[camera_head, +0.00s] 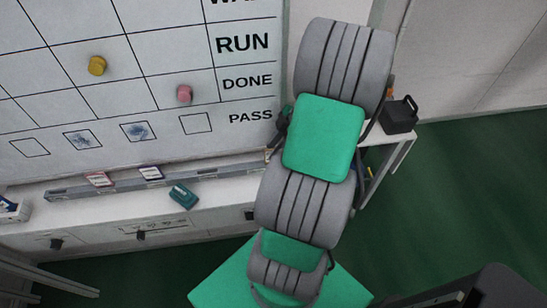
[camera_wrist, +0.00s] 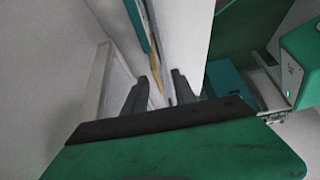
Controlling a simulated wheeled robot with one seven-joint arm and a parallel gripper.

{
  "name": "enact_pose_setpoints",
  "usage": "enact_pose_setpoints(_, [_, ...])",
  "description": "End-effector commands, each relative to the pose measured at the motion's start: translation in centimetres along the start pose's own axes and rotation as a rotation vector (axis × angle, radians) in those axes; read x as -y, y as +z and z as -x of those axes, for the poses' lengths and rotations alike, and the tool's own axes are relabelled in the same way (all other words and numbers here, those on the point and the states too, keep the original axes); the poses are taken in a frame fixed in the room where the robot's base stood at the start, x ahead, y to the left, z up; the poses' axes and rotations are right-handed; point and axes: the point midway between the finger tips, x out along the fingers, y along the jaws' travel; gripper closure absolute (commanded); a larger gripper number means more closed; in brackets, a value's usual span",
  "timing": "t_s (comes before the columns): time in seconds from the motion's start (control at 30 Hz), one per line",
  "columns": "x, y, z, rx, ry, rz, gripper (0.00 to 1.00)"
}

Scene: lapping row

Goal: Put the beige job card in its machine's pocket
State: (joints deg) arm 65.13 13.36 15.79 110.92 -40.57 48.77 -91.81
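In the wrist view my gripper (camera_wrist: 157,88) shows two dark fingers standing well apart. A narrow tan strip (camera_wrist: 156,80) shows between them, along the edge of a white panel (camera_wrist: 188,40). It may be the beige job card, but it is too small and blurred to be sure. I cannot tell whether a finger touches it. In the head view my own arm hides the gripper and whatever is in front of it. No beige card or machine pocket can be made out there.
A whiteboard (camera_head: 150,100) with yellow (camera_head: 97,65) and pink (camera_head: 184,94) magnets stands at left. Its ledge holds two small cards (camera_head: 99,179) (camera_head: 151,173); a teal object (camera_head: 183,196) lies below. A black box (camera_head: 400,115) is at right. The wrist view shows a green machine (camera_wrist: 302,60).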

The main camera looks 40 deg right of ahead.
Motion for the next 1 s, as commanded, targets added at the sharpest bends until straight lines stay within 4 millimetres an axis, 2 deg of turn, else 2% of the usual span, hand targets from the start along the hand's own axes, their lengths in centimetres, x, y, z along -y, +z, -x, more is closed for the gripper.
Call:
enact_pose_setpoints(0.2, [0.0,0.1,-3.5,0.001,-0.002,-0.001,0.67])
enact_pose_setpoints(0.47, [0.0,0.2,-4.0,0.002,0.000,-0.001,0.68])
enact_pose_setpoints(0.83, [0.0,0.2,-3.9,0.002,0.000,-0.001,0.98])
enact_pose_setpoints(1.0, [0.0,0.2,-3.9,0.002,0.000,-0.002,1.00])
